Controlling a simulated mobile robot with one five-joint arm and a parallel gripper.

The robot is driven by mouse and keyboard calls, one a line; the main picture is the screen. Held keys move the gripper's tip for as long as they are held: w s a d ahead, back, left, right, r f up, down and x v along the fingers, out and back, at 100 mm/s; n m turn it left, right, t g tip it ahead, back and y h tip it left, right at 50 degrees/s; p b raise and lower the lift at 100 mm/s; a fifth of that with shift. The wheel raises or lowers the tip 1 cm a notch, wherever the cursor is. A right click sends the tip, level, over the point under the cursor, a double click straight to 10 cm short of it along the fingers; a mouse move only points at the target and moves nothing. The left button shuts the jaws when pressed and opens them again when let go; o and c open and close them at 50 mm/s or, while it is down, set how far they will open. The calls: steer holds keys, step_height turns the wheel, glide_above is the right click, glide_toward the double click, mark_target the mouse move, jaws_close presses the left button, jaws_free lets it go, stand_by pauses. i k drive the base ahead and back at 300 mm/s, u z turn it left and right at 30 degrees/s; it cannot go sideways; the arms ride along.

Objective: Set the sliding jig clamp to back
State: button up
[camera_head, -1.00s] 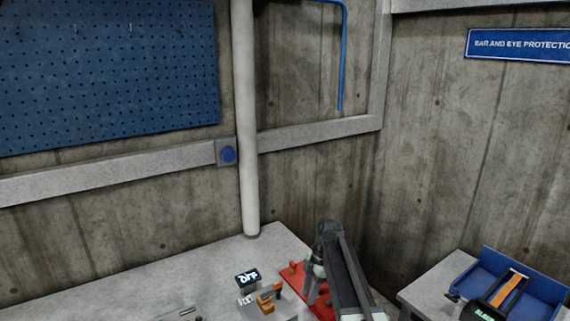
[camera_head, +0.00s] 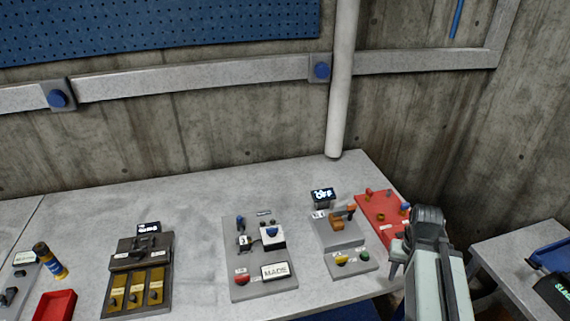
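An orange-brown clamp-like part (camera_head: 338,223) sits on a grey block (camera_head: 339,238) on the workbench, right of centre. It may be the sliding jig clamp; its labels are too small to read, and I cannot tell its setting. A small screen reading OFF (camera_head: 323,195) stands behind it. My gripper (camera_head: 396,268) is to the right of this block, over the bench's right part near the red plate. It is apart from the clamp-like part. Its fingertips are small and partly hidden, so its opening is unclear.
A grey panel (camera_head: 238,284) with a white block stands left of the clamp-like part. A small base with yellow and green buttons (camera_head: 350,262) lies in front. A red plate (camera_head: 372,208) with pegs lies behind my arm. The bench's back strip (camera_head: 220,192) is clear.

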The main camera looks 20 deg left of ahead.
mark_target(240, 221)
steer(key=u, duration=4.4)
steer(key=k, duration=0.7)
steer(key=z, duration=0.75)
steer(key=i, duration=1)
